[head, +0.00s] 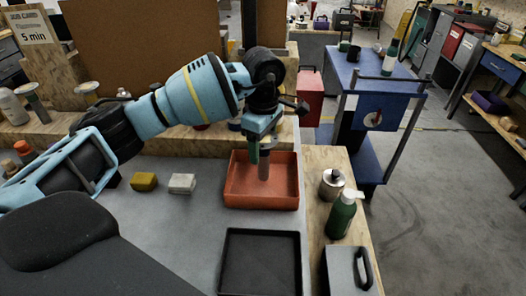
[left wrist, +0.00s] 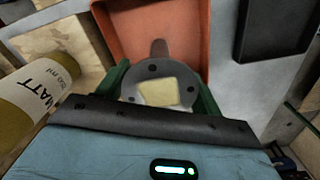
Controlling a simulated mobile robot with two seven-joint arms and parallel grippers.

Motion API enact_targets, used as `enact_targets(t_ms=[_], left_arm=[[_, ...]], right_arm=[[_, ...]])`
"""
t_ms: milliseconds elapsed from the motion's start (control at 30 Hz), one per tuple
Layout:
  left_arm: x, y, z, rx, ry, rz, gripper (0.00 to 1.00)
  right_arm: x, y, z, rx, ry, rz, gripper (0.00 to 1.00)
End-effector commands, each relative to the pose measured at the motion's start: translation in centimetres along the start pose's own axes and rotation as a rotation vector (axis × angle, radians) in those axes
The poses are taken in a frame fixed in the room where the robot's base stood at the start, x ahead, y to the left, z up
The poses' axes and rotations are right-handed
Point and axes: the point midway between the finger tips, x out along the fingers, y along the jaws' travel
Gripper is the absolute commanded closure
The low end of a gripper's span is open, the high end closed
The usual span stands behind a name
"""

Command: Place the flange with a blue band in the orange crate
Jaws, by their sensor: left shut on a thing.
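The orange crate (head: 262,203) stands on the grey bench top, and its inside looks empty. My left gripper (head: 264,150) is over the crate, pointing down, with green fingers. It is shut on a grey flange (head: 264,168), whose stem hangs down above the crate floor. In the left wrist view the flange (left wrist: 146,92) shows as a round disc with bolt holes and a pale yellow square, between both fingers. The crate (left wrist: 122,22) lies beyond it there. I cannot make out a blue band. My right gripper is not in view.
A black tray (head: 234,262) lies in front of the crate. A yellow block (head: 143,182) and a white block (head: 182,184) lie left of it. A metal can (head: 331,185) and a green bottle (head: 341,216) stand on the wooden strip at right. A wooden ledge (head: 195,140) runs behind.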

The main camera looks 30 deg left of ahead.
Motion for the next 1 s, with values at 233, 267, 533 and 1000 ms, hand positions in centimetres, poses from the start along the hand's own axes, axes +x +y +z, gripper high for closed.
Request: enact_targets(t_ms=[233, 267, 533, 1000], left_arm=[[2.6, 0.0, 0.0, 0.0, -0.001, 0.0, 0.62], [2.6, 0.0, 0.0, 0.0, -0.001, 0.001, 0.62], [2.9, 0.0, 0.0, 0.0, -0.001, -0.001, 0.62], [3.0, 0.0, 0.0, 0.0, 0.0, -0.001, 0.12]], right_arm=[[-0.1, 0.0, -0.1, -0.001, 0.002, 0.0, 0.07], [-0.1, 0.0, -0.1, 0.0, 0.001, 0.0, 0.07], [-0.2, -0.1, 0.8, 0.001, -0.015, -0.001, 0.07], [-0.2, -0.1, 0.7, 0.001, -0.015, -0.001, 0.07]])
